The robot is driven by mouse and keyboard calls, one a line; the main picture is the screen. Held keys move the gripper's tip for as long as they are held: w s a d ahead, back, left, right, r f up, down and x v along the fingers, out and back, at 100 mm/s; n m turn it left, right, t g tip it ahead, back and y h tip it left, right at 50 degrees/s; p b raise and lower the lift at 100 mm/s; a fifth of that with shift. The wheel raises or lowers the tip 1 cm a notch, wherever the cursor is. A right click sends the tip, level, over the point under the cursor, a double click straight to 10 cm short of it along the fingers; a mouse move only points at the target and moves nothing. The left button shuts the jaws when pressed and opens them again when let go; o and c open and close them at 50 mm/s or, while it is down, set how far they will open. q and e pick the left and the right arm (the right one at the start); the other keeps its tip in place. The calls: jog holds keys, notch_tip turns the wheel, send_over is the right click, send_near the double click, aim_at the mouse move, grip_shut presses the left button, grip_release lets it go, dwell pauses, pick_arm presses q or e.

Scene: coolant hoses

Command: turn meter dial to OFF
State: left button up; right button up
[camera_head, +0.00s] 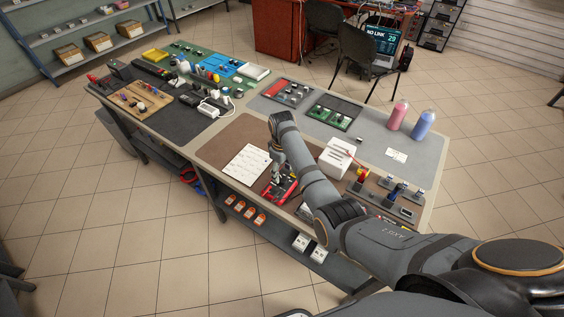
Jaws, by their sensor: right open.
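A red and dark device (291,192), which looks like the meter, lies near the front edge of the workbench beside a white printed sheet (246,166). My right gripper (276,180) points down just over its left part, with the jaws open. The gripper and forearm cover part of the device. I cannot make out its dial or where the dial points, and I cannot tell whether the fingers touch it. My left gripper is not in view.
A white box (338,158) and a stand with small tools (387,192) are right of my forearm. A pink bottle (397,115) and a blue bottle (423,125) stand at the back right. Boards and tools crowd the bench's left; the brown mat (233,139) has bare room.

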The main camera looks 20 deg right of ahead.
aim_at(282, 179)
notch_tip(282, 179, up, 8)
jog(key=shift+r, duration=0.15)
dwell(0.5)
